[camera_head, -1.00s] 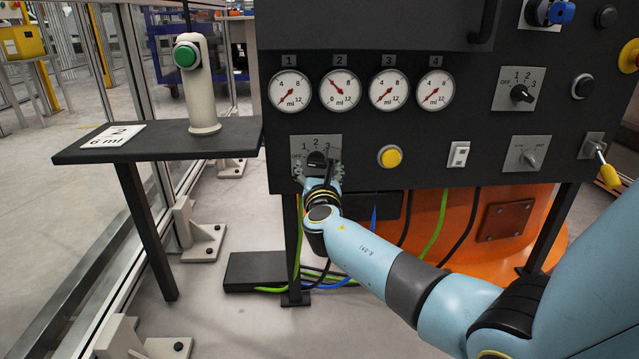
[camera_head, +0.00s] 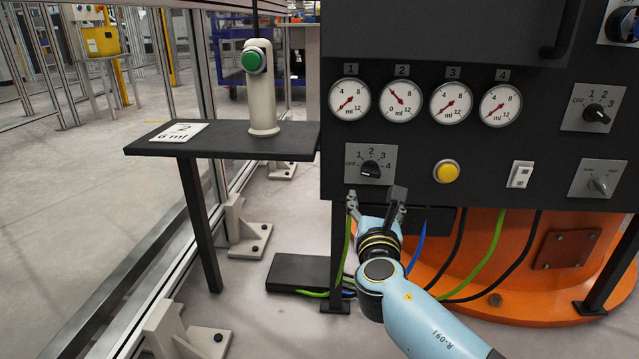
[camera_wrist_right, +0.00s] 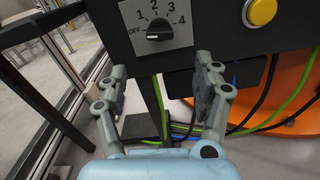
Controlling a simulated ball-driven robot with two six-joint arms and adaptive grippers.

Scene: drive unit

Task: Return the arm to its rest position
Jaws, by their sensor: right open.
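My right arm reaches in from the bottom right of the head view. Its gripper (camera_head: 376,203) is open and empty, just below the rotary selector knob (camera_head: 370,168) on the black panel, and apart from it. In the right wrist view the two fingers (camera_wrist_right: 160,100) stand wide apart with nothing between them. The same knob (camera_wrist_right: 159,33) shows above them, with its plate marked OFF and 1 to 4. My left gripper is not in view.
The black panel (camera_head: 480,145) carries several gauges, a yellow button (camera_head: 446,171), a white switch (camera_head: 520,174) and other knobs. A side shelf (camera_head: 225,143) holds a post with a green button (camera_head: 253,60). Cables (camera_head: 490,258) and an orange base (camera_head: 560,250) lie below.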

